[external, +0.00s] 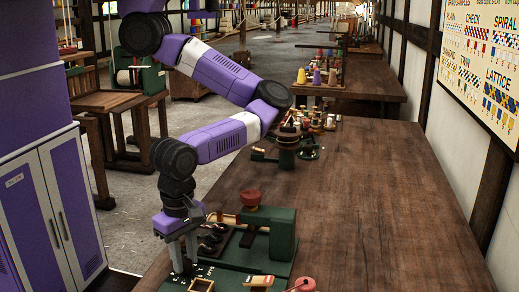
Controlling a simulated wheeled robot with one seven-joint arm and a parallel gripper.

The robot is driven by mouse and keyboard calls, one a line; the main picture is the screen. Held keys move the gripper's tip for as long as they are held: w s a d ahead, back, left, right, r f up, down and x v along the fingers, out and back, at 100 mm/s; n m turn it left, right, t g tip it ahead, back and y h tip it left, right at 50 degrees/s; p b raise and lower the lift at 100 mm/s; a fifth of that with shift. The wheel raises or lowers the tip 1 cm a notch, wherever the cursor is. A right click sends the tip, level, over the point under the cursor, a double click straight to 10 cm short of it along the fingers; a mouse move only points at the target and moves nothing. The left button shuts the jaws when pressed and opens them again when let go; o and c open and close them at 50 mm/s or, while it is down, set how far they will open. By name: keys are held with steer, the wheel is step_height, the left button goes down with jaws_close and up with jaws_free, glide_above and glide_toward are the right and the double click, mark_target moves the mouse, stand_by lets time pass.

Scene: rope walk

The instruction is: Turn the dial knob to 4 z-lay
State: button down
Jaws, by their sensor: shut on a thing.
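My gripper (183,262) points straight down at the near left of the wooden bench (380,215). Its fingers are close together, low over the front left part of a dark green machine base (228,272). They are shut on what appears to be the dial knob, which is too small and covered to make out. Small white marks show on the green surface right of the fingers. I cannot read them or tell which setting the knob points to.
Right of my gripper stands a green block (282,232) with a red knob (249,198) nearby. More green fittings (287,150) stand farther back. The bench's right side is clear.

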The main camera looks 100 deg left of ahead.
mark_target(185, 262)
steer(key=c, duration=1.1)
jaws_free()
steer(key=shift+r, duration=0.1)
step_height(185, 262, up, 8)
steer(key=shift+f, duration=0.15)
